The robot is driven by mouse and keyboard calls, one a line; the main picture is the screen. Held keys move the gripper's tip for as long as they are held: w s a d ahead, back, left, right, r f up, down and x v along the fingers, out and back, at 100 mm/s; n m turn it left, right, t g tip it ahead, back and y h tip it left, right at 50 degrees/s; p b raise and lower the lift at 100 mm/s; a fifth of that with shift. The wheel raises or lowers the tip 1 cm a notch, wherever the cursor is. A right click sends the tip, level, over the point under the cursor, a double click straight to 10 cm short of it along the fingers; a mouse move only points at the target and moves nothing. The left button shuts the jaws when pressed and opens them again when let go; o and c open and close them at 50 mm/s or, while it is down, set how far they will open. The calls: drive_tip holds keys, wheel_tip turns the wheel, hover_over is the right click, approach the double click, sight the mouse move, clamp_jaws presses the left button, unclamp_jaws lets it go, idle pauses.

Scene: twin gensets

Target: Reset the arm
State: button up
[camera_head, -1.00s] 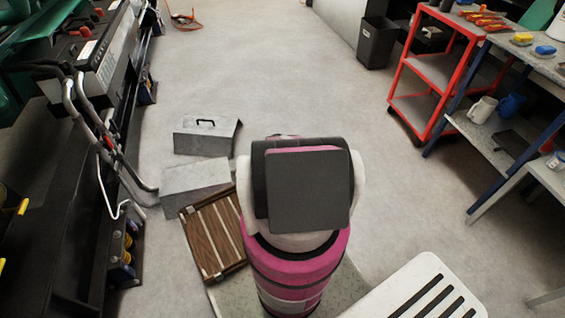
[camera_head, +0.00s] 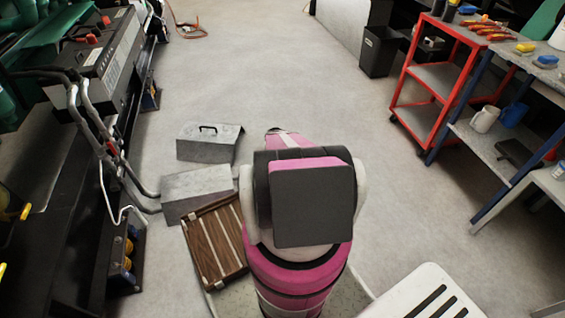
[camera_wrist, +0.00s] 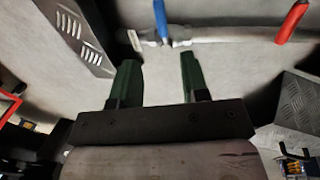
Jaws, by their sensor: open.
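My gripper (camera_wrist: 157,82) shows in the wrist view with its two dark green fingers apart and nothing between them. Past the fingers is a pale grey surface. In the head view my pink and black arm rises in the lower middle, and its own links hide the gripper there. The arm stands over the floor, just right of a wooden slatted crate (camera_head: 215,242).
Two grey metal boxes (camera_head: 209,142) (camera_head: 197,190) lie on the floor left of my arm. Dark genset machinery (camera_head: 75,200) lines the left side. A red cart (camera_head: 436,82), a black bin (camera_head: 378,50) and a workbench (camera_head: 500,160) stand at the right. The floor ahead is clear.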

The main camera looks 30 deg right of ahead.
drive_tip(key=shift+r, duration=0.1)
idle(0.4)
drive_tip(key=s+a+r+n, duration=0.1)
drive_tip(key=s+a+r, duration=0.3)
drive_tip(key=a+r, duration=0.7)
drive_tip(key=s+a+r+n+y, duration=0.1)
drive_tip(key=s+a+r, duration=0.2)
drive_tip(key=a+r, duration=0.8)
drive_tip(key=s+a+r+y, duration=0.1)
drive_tip(key=s+a+r, duration=0.3)
drive_tip(key=a+r, duration=0.7)
wheel_tip(320, 180, up, 3)
drive_tip(key=shift+s+a+r+n+t, duration=0.1)
drive_tip(key=shift+s+a+n+t, duration=0.2)
drive_tip(key=shift+s+n, duration=0.1)
